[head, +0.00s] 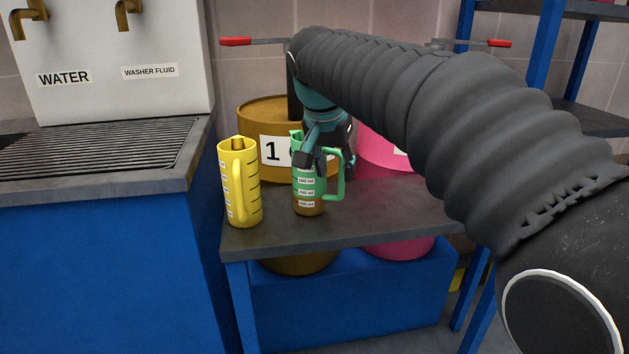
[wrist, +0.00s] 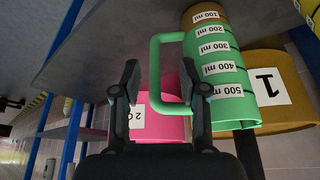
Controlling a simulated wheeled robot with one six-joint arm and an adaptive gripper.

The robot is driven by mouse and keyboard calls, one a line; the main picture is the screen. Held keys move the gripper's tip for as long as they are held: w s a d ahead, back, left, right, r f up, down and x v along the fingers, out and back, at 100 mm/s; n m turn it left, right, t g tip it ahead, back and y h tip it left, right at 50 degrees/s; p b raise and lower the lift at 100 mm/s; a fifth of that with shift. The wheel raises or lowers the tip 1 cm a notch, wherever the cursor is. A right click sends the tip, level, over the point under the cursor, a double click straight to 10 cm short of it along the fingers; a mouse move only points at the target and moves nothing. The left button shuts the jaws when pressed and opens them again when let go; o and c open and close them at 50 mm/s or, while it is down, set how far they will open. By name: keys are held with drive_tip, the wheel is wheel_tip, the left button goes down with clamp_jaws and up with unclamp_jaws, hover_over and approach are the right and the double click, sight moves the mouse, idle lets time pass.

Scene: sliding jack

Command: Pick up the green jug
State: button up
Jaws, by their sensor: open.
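The green jug (head: 308,190) stands upright on the small dark table (head: 400,205), with white volume labels and brownish contents or base in its lower part. Its handle points right in the head view. My gripper (head: 322,160) is at the jug's upper part on the handle side, its fingers pointing down. In the wrist view the jug (wrist: 221,66) lies across the upper right, and its handle (wrist: 155,70) reaches between the two open fingers of my gripper (wrist: 164,85). One finger overlaps the jug's body in this view; I cannot tell whether it touches.
A yellow jug (head: 240,185) stands close left of the green one. A brown barrel (head: 262,108) marked 1 and a pink barrel (head: 385,150) stand behind. A sink counter (head: 190,165) with taps is at left, blue shelving (head: 545,60) at right.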

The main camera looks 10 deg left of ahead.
sight(340, 178)
drive_tip(key=shift+d+x, duration=0.2)
drive_tip(key=shift+x, duration=1.2)
drive_tip(key=shift+d+x, duration=0.15)
drive_tip(key=shift+x, duration=1.2)
drive_tip(key=shift+w+r, duration=0.1)
drive_tip(key=shift+w, duration=0.05)
clamp_jaws()
